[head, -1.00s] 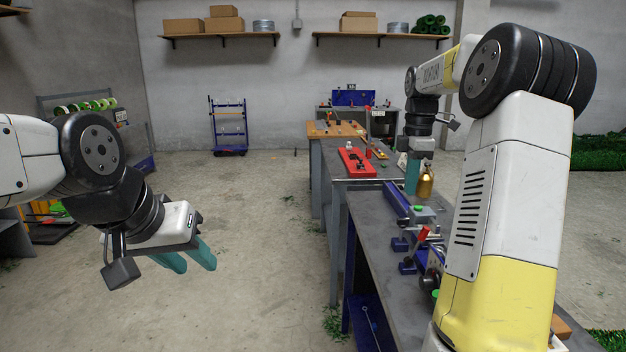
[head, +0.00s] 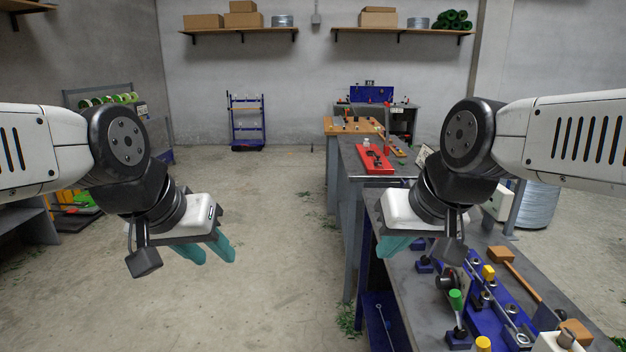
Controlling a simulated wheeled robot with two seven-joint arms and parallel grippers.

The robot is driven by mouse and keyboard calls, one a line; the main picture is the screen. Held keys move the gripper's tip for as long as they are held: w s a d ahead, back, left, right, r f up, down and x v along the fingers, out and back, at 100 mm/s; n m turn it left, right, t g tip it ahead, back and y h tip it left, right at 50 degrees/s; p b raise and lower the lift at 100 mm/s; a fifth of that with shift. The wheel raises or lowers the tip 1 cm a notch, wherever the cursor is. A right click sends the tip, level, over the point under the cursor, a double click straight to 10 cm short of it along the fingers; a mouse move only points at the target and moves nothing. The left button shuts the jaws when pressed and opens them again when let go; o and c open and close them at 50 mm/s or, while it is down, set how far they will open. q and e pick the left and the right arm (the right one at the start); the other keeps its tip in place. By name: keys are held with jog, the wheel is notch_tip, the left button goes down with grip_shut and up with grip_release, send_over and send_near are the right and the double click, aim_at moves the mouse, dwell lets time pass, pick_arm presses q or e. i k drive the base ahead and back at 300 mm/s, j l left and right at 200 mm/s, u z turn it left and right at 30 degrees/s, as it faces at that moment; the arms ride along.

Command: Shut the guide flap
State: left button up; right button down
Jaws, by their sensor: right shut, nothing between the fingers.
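A blue machine base (head: 484,320) with rollers and coloured knobs lies on the grey bench at the lower right. A green-topped lever (head: 456,300) stands upright at its near left side. I cannot tell which part is the guide flap; part of the machine is hidden behind my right gripper and arm. My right gripper (head: 394,246) is shut and empty, above the bench's left edge and apart from the machine. My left gripper (head: 205,252) has its teal fingers apart with nothing between them, over the open floor at left.
The grey bench (head: 402,292) runs along the right, with wooden-headed mallets (head: 500,254) beside the machine. A red tray (head: 374,160) lies on the bench further back. A wire coil (head: 537,207) stands behind at right. The floor (head: 270,220) between my arms is clear.

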aim_at(545, 320)
jog(key=k+l, duration=0.1)
jog(key=k, duration=0.3)
jog(key=k+l+u, duration=0.2)
jog(key=k+l, duration=0.5)
jog(key=l+u, duration=0.15)
jog(key=l, duration=1.5)
jog(key=k+l, duration=0.1)
jog(key=l, duration=0.15)
jog(key=k+l, duration=0.1)
jog(key=j, duration=0.25)
jog(key=i+j, duration=0.1)
jog(key=j, duration=0.15)
jog(key=u, duration=0.05)
